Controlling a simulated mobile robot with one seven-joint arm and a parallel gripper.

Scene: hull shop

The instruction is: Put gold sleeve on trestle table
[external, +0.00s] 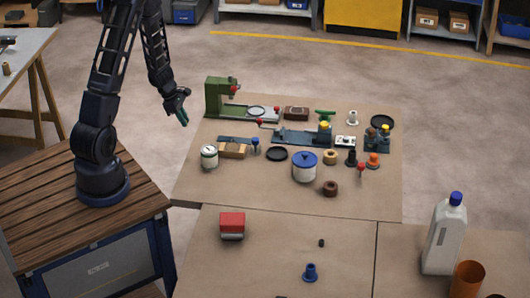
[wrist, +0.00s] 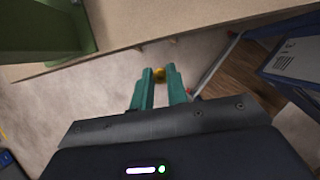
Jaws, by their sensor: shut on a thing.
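My gripper (external: 183,119) hangs in the air just left of the brown work table, with its fingers pointing down. In the wrist view its teal fingers (wrist: 160,80) are shut on the gold sleeve (wrist: 160,73), of which only a small part shows at the fingertips. The sleeve cannot be made out in the external view. The trestle table (external: 32,44), with a grey top and wooden legs, stands at the far left, away from my gripper. A small brass-coloured piece (external: 6,68) and a dark tool lie on it.
The work table (external: 215,185) holds a green press (external: 218,97), a blue-lidded pot (external: 305,167), a tan ring (external: 330,157) and several small parts. A white bottle (external: 443,240) stands at lower right. Open floor lies between the two tables. Shelves line the back.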

